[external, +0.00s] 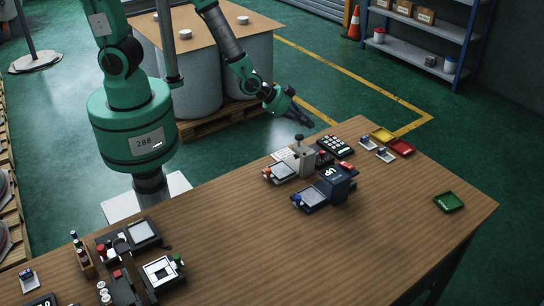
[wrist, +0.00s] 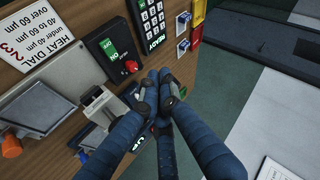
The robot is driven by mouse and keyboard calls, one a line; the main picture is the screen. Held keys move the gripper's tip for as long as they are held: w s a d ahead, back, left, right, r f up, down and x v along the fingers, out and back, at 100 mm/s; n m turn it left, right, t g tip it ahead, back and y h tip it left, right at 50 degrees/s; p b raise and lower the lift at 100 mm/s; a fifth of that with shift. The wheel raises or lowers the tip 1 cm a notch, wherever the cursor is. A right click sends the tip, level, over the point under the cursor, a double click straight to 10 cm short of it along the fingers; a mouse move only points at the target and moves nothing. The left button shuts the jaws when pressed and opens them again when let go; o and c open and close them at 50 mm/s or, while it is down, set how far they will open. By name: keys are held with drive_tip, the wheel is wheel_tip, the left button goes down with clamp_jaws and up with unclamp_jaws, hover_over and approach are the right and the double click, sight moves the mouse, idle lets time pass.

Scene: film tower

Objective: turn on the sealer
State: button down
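The pale grey sealer (external: 304,158), with a dark knob on top and a flat plate in front, stands on the wooden table; its grey head also shows in the wrist view (wrist: 101,108). Beside it is a black control box (wrist: 115,62) with a green rocker switch (wrist: 108,48) marked ON and a red dial (wrist: 131,66). Which way the rocker is pressed is too small to tell. My gripper (external: 305,120) is above the table's far edge, apart from the box. In the wrist view its fingertips (wrist: 158,86) are together with nothing visible between them.
A HEAT DIAL sign (wrist: 38,35) lies by the sealer. A black keypad (external: 334,146) is beyond the box. A dark blue machine (external: 337,182) stands close in front. Yellow (external: 382,135), red (external: 401,147) and green (external: 448,202) trays lie right. The table's right part is mostly clear.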

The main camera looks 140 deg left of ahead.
drive_tip(key=shift+w+f+b, duration=0.2)
drive_tip(key=shift+f+b, duration=0.7)
drive_tip(key=shift+f, duration=0.45)
drive_tip(key=shift+w+f+b, duration=0.2)
drive_tip(key=shift+f+b, duration=0.7)
drive_tip(key=shift+f, duration=0.4)
drive_tip(key=shift+w+f+b, duration=0.2)
drive_tip(key=shift+f+b, duration=0.7)
drive_tip(key=shift+f, duration=0.45)
drive_tip(key=shift+f, duration=0.1)
drive_tip(key=shift+f, duration=0.3)
drive_tip(key=shift+f+b, duration=0.35)
drive_tip(key=shift+r, duration=0.15)
drive_tip(key=shift+r+p, duration=0.6)
drive_tip(key=shift+r, duration=0.05)
drive_tip(key=shift+r, duration=0.1)
drive_tip(key=shift+s+r+p, duration=0.2)
drive_tip(key=shift+r+p, duration=0.7)
drive_tip(key=shift+r, duration=0.3)
drive_tip(key=shift+s+r+p, duration=0.2)
drive_tip(key=shift+r+p, duration=0.65)
drive_tip(key=shift+r, duration=0.35)
